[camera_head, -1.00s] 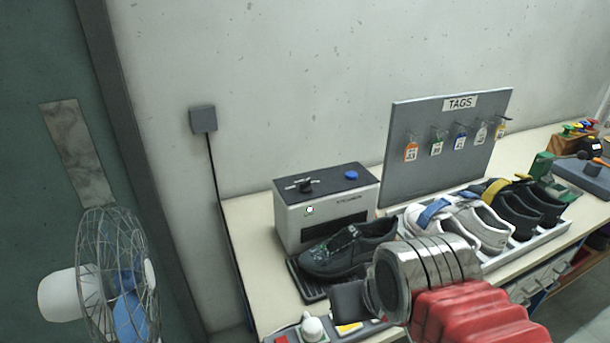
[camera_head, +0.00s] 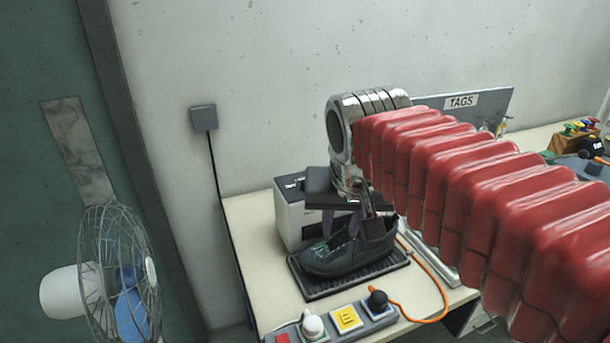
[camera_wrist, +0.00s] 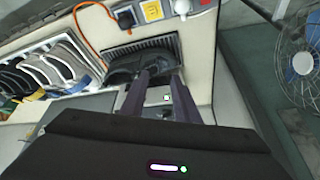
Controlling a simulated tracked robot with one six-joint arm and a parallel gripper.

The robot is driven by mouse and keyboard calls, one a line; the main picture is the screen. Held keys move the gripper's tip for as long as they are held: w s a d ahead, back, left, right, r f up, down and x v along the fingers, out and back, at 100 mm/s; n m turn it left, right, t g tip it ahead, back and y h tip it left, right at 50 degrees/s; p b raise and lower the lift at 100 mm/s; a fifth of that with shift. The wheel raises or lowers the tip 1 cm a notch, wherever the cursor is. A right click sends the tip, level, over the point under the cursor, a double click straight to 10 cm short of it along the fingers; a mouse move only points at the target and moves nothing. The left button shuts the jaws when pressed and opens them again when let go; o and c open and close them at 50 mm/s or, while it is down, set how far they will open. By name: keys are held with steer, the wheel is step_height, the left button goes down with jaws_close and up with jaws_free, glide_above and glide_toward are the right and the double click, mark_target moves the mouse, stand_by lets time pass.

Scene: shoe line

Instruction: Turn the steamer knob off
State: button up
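The steamer (camera_head: 289,218) is a pale box with a dark top, standing at the back of the bench in the head view. My gripper and wrist cover most of its top, so the knob and its setting cannot be made out. My gripper (camera_head: 341,230) points down over the steamer's front area, behind the dark shoe. In the wrist view my gripper (camera_wrist: 163,80) has two dark fingers apart with nothing held between them.
A dark shoe (camera_head: 345,254) stands on a black ribbed tray (camera_head: 318,286) in front of the steamer. A power strip (camera_head: 375,322) with an orange cable (camera_head: 437,283) lies at the front edge. The tag board (camera_head: 490,103) is behind my arm. A fan (camera_head: 118,275) is at left.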

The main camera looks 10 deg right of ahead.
steer(key=w+a+r+m+h, duration=0.1)
steer(key=w+m, duration=0.1)
steer(key=w, duration=0.7)
steer(key=w+a+r+m+g, duration=0.1)
steer(key=w+a+m, duration=0.1)
steer(key=w, duration=0.7)
steer(key=w+a+r+m+h, duration=0.1)
steer(key=w+r+m, duration=0.1)
steer(key=w, duration=0.7)
steer(key=shift+a+m+g+h, duration=0.3)
steer(key=shift+m+g, duration=0.1)
steer(key=shift+m, duration=0.3)
steer(key=shift+f, duration=0.1)
steer(key=x, duration=1.3)
steer(key=shift+d+f, duration=0.1)
steer(key=shift+f, duration=0.25)
steer(key=shift+c, duration=0.5)
jaws_close()
steer(key=shift+d+r, duration=0.1)
